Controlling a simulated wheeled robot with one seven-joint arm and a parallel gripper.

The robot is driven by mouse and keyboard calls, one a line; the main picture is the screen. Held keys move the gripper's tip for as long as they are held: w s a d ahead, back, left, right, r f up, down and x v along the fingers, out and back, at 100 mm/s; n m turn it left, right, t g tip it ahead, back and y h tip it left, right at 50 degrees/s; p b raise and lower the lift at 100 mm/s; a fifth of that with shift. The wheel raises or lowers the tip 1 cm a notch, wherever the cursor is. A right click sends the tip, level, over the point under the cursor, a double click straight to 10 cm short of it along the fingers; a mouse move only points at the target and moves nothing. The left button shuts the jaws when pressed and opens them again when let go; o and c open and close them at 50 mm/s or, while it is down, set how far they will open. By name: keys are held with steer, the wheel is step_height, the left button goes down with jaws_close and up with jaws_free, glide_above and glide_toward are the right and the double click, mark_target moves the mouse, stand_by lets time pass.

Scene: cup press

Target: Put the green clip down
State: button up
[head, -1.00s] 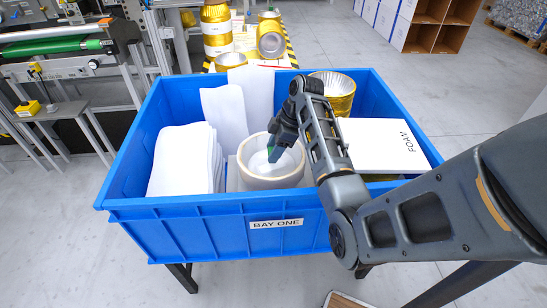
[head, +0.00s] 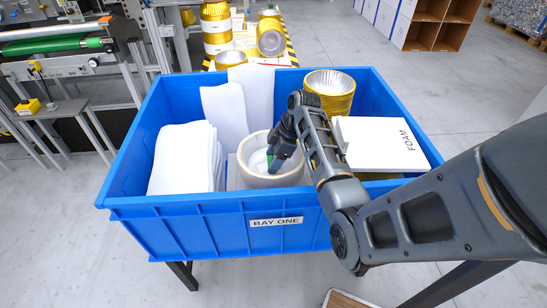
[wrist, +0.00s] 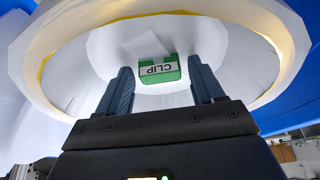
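The green clip (wrist: 149,79), with a white face reading CLIP, is inside a round cream pot (head: 281,180). In the wrist view the pot's rim (wrist: 270,95) surrounds it. My gripper (wrist: 160,66) reaches into the pot with its two fingers spread apart. The clip shows between the fingertips, with a gap on each side, and neither finger appears to touch it. In the head view my gripper (head: 274,164) hides most of the clip, and only a small green patch (head: 270,160) shows. I cannot tell exactly how the clip rests in the pot.
The pot stands in a blue crate (head: 225,206) labelled BAY ONE. White sheets (head: 182,160) are to its left and behind it. A gold tin (head: 335,95) is behind right, and a white FOAM block (head: 375,145) is to the right. The crate walls enclose everything.

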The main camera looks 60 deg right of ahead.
steer(key=shift+o, duration=0.4)
steer(key=shift+r, duration=0.2)
steer(key=b+v, duration=0.1)
steer(key=v, duration=1)
steer(key=shift+s+r, duration=0.2)
steer(key=shift+r, duration=0.15)
steer(key=shift+d, duration=0.1)
